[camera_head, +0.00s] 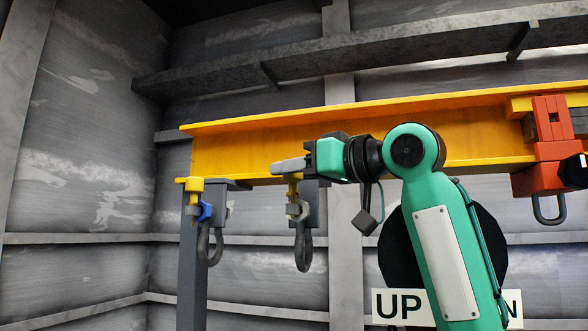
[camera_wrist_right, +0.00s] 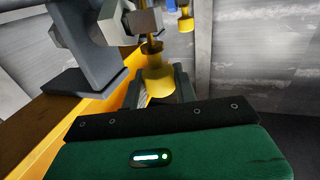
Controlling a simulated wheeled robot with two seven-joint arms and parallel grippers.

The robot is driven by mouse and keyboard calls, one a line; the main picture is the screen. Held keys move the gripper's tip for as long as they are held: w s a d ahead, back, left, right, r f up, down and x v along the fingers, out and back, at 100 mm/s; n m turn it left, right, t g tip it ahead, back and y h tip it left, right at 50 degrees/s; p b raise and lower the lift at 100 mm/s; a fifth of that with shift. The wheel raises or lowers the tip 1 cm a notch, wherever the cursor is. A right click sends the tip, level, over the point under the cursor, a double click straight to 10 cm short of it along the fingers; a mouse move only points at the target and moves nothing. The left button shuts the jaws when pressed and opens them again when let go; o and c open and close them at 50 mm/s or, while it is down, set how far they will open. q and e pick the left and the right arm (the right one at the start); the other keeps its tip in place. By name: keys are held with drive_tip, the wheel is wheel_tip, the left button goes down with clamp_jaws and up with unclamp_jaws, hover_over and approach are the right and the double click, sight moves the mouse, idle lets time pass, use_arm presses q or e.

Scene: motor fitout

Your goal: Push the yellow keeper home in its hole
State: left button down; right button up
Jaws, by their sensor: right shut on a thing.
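The yellow keeper (camera_head: 293,188) is upright at the middle hanging bracket, below my right gripper (camera_head: 288,166). In the right wrist view the wide yellow head of the keeper (camera_wrist_right: 155,82) sits between the grey fingers of my right gripper (camera_wrist_right: 162,92), which is shut on it. Its thinner shank runs beyond the head, beside a grey hexagonal part (camera_wrist_right: 140,22). That part also shows in the head view (camera_head: 298,210). The hole itself is hidden, and I cannot tell how deep the shank sits. My left gripper is not in view.
A second yellow keeper (camera_head: 194,185) with a blue part (camera_head: 205,211) stands at the left bracket. Grey shackles (camera_head: 303,248) hang below. The yellow beam (camera_head: 235,152) runs close behind my right gripper. A red clamp (camera_head: 552,150) sits at the right.

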drive_tip(key=shift+f+b, duration=0.4)
drive_tip(key=shift+f, duration=0.2)
drive_tip(key=o, duration=1)
drive_tip(key=shift+d, duration=0.1)
drive_tip(key=shift+s+d+b, duration=0.25)
drive_tip(key=shift+b, duration=0.05)
drive_tip(key=shift+b+v, duration=2.85)
drive_tip(key=shift+v, duration=3.65)
